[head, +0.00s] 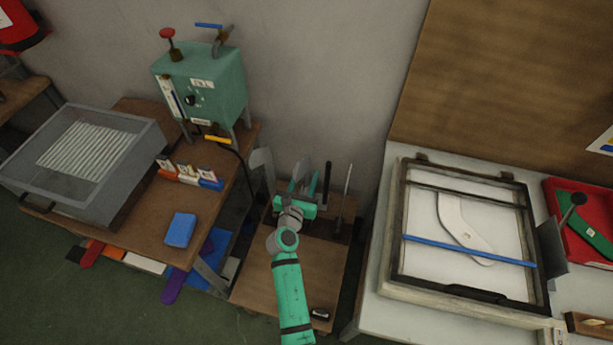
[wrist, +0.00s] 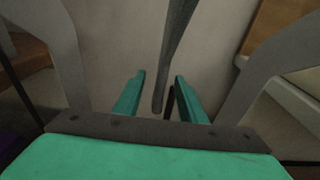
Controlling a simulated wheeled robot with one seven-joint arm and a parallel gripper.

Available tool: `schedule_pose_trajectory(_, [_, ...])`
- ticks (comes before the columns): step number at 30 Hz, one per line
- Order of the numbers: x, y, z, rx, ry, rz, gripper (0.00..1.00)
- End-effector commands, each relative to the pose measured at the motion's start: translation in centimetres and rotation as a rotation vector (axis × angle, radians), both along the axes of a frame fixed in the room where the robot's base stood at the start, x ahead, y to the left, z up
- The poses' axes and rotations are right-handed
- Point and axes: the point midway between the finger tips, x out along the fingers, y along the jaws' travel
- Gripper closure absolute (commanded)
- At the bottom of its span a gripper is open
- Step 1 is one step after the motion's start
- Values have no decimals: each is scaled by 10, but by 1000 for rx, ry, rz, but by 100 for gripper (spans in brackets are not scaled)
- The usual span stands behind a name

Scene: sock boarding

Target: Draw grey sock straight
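My gripper (head: 303,175) reaches over a low wooden stand among upright pieces in the head view. In the wrist view its two teal fingers (wrist: 160,78) are apart, with a clear gap between them. A narrow dark grey strip (wrist: 176,45), perhaps the grey sock seen edge-on, comes from the top of the wrist view and ends in a rounded tip between the fingers. I see no finger pressed against it. In the head view a grey upright shape (head: 302,168) shows between the fingers; I cannot tell whether it is the same thing.
The low stand (head: 300,258) also carries a black post (head: 327,180) and a thin pale upright (head: 347,180). Left is a table with a green steam box (head: 205,85) and a grey glazed case (head: 120,190). Right is a white worktop (head: 385,318) with a framed panel (head: 401,220).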

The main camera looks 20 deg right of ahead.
Motion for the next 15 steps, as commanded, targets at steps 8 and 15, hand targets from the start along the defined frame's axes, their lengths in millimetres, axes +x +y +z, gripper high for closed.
schedule_pose_trajectory(8, [-18,14,0,1,1,3,62])
schedule_pose_trajectory(15, [-36,26,0,1,1,3,62])
